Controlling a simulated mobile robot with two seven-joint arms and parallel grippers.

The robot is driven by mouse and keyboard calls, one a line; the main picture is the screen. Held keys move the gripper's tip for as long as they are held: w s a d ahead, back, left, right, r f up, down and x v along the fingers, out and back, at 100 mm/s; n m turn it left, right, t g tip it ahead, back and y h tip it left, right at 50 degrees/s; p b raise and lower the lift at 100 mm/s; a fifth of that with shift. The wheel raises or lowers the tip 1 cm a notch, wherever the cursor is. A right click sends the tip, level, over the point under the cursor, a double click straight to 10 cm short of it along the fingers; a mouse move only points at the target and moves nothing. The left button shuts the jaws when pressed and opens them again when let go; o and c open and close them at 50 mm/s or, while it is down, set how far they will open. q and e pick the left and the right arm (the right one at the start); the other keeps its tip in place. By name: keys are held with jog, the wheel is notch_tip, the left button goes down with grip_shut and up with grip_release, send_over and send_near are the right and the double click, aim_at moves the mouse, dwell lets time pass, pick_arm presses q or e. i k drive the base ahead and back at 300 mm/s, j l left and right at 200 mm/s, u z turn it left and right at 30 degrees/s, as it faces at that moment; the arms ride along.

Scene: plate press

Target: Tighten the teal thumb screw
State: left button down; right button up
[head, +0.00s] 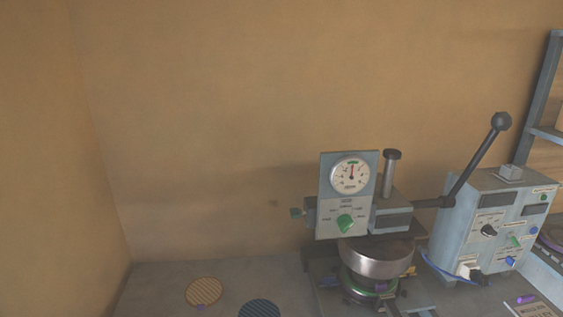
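A small teal-green knob, which looks like the thumb screw (297,213), sticks out to the left from the side of the press head in the head view. It is small, and I cannot tell how far it is screwed in. Neither my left gripper nor my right gripper is in view.
A long black-knobbed lever (476,156) slants up to the right of the press. A blue-grey control box (458,224) stands beside it. A metal bowl-like part (376,262) sits under the press head. Two round discs, tan (204,290) and dark blue (259,309), lie left. The bench's back left is clear.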

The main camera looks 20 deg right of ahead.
aim_at(296, 213)
jog(key=z, duration=1.25)
jog(key=k+j+u, duration=0.15)
jog(key=j+u, duration=0.15)
jog(key=j, duration=0.2)
